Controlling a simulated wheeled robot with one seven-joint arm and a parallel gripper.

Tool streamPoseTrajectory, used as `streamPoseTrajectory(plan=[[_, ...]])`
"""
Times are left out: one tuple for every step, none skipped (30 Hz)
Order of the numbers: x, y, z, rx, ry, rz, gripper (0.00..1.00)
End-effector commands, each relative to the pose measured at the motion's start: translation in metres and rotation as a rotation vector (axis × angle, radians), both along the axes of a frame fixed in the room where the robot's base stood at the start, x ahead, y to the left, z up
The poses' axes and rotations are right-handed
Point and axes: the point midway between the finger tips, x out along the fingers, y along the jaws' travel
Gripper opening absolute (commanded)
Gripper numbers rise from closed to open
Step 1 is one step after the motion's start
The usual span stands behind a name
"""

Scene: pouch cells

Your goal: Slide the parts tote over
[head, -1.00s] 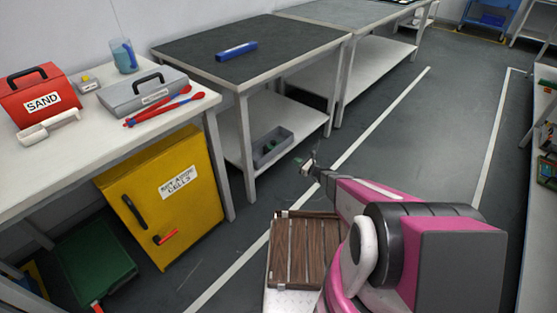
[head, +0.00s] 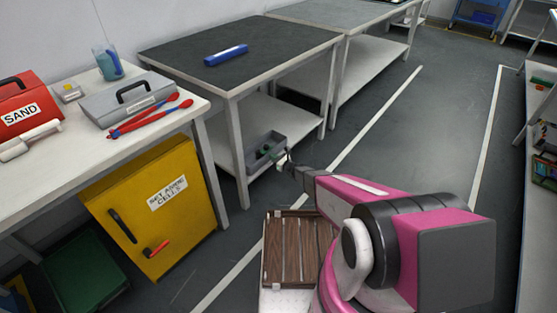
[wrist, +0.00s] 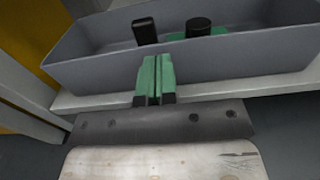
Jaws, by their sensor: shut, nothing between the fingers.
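The parts tote, a grey open bin (head: 254,162), sits on the white lower shelf of the dark-topped bench. Dark and green items lie inside it. In the wrist view its near wall (wrist: 225,65) runs across the picture. My gripper (head: 281,159) is at the tote's near right side in the head view. In the wrist view its green-padded fingers (wrist: 156,68) are shut together with nothing between them, in front of the near wall and close to it. I cannot tell whether they touch it.
The bench legs (head: 239,150) stand left and right of the shelf opening. A yellow cabinet (head: 150,215) is to the left. A slatted wooden tray (head: 285,250) is in front below my arm. The floor aisle (head: 450,140) to the right is clear.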

Motion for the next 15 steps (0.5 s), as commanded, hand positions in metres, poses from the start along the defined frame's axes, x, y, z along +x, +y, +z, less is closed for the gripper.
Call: streamPoseTrajectory(plan=[[0.0006, 0.0037, -0.0001, 0.0, 0.0, 0.0, 0.0], [0.0009, 0.005, -0.0001, -0.001, -0.001, 0.0, 0.0], [0.001, 0.0063, 0.0, -0.001, -0.001, 0.0, 0.0], [0.0011, 0.007, 0.0, -0.001, -0.001, -0.001, 0.0], [0.0012, 0.0076, 0.0, -0.001, -0.001, -0.001, 0.0], [0.0013, 0.008, 0.0001, -0.001, -0.001, -0.001, 0.0], [0.0013, 0.0081, 0.0001, -0.001, -0.001, -0.001, 0.0], [0.0013, 0.0081, 0.0001, -0.001, -0.001, -0.001, 0.0], [0.0013, 0.0081, 0.0001, -0.001, -0.001, -0.001, 0.0], [0.0013, 0.0081, 0.0, -0.001, -0.001, -0.001, 0.0], [0.0013, 0.0081, 0.0, -0.001, -0.001, -0.001, 0.0], [0.0013, 0.008, 0.0001, -0.001, -0.001, -0.001, 0.0], [0.0013, 0.008, 0.0001, -0.001, -0.001, -0.001, 0.0], [0.0013, 0.008, 0.0, -0.001, -0.001, -0.001, 0.0], [0.0016, 0.0083, 0.0, -0.001, -0.001, -0.001, 0.0]])
